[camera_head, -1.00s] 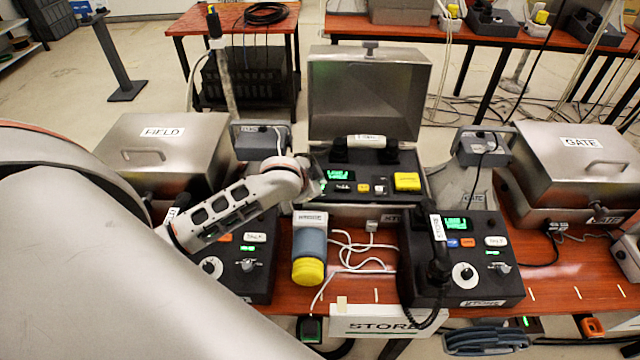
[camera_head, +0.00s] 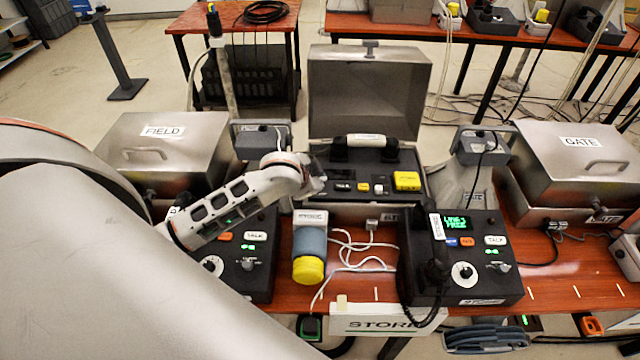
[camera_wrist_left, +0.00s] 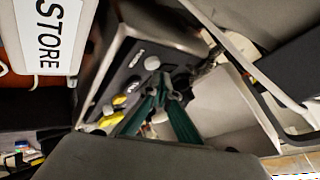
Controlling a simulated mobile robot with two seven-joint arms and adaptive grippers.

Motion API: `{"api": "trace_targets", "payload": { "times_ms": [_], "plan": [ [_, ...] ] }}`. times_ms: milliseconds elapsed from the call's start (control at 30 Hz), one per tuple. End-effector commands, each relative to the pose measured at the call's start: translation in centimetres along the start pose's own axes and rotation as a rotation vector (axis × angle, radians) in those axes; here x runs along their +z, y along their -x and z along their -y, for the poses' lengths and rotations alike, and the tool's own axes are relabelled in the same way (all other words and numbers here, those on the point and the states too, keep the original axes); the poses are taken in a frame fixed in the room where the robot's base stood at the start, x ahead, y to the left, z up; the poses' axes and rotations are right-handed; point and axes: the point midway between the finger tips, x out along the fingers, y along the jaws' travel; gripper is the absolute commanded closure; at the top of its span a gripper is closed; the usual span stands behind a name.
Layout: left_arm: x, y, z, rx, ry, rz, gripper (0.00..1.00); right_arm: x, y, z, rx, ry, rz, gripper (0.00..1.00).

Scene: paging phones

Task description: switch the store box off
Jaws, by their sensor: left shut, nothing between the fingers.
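The store box (camera_head: 367,95) is the open metal case in the middle of the table, its lid standing up at the back. Its dark panel carries a handset (camera_head: 366,141), a yellow block (camera_head: 407,181), small buttons (camera_head: 363,187) and a display (camera_head: 341,175) that is dark. My left gripper (camera_head: 318,183) is at the panel's left edge, shut and empty. In the left wrist view its green fingers (camera_wrist_left: 160,88) meet in front of the panel (camera_wrist_left: 133,75); I cannot tell whether they touch it. A STORE sign (camera_wrist_left: 48,35) shows there. My right gripper is not in view.
A closed FIELD box (camera_head: 160,150) stands left and a closed GATE box (camera_head: 577,150) right. Desk phones (camera_head: 462,260) flank a grey cylinder with a yellow cap (camera_head: 308,250). White cables (camera_head: 350,250) lie on the table between them.

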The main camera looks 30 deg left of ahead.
Motion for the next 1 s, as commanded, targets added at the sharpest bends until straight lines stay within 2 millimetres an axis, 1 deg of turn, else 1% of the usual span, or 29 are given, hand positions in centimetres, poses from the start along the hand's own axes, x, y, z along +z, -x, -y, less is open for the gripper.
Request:
{"api": "trace_targets", "payload": {
  "times_ms": [600, 1000],
  "plan": [
    [-2.7, 3.7, 2.8, -0.002, -0.001, -0.001, 1.00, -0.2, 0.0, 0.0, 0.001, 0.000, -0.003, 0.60],
    [-2.9, 4.0, 3.0, -0.001, 0.000, 0.000, 1.00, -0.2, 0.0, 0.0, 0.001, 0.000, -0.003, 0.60]
  ]
}}
